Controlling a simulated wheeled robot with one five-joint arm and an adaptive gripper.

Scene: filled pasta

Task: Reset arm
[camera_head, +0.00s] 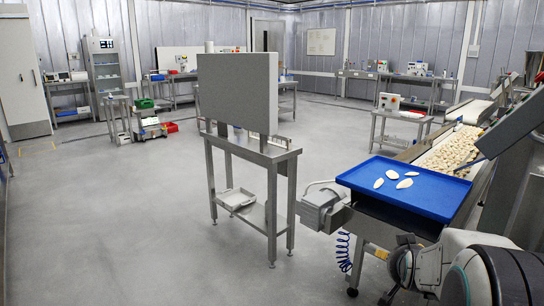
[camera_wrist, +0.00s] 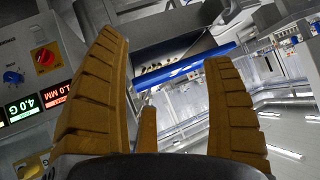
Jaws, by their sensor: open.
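My gripper (camera_wrist: 164,50) shows in the wrist view with its brown ridged fingers wide apart and nothing between them. In the head view, pale and black links of my arm show at the lower right; I cannot make out the gripper there. A blue tray (camera_head: 375,173) sits at the end of a conveyor, with several pale pasta pieces (camera_head: 404,184) lying apart on it. A tilted blue edge (camera_wrist: 190,66) shows beyond the fingers in the wrist view.
A control panel (camera_wrist: 28,50) with a red knob and lit displays stands close to the left finger. The conveyor (camera_head: 447,152) carries many pasta pieces. A metal stand with a grey panel (camera_head: 237,93) stands left of the tray. Open floor (camera_head: 110,220) lies at left.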

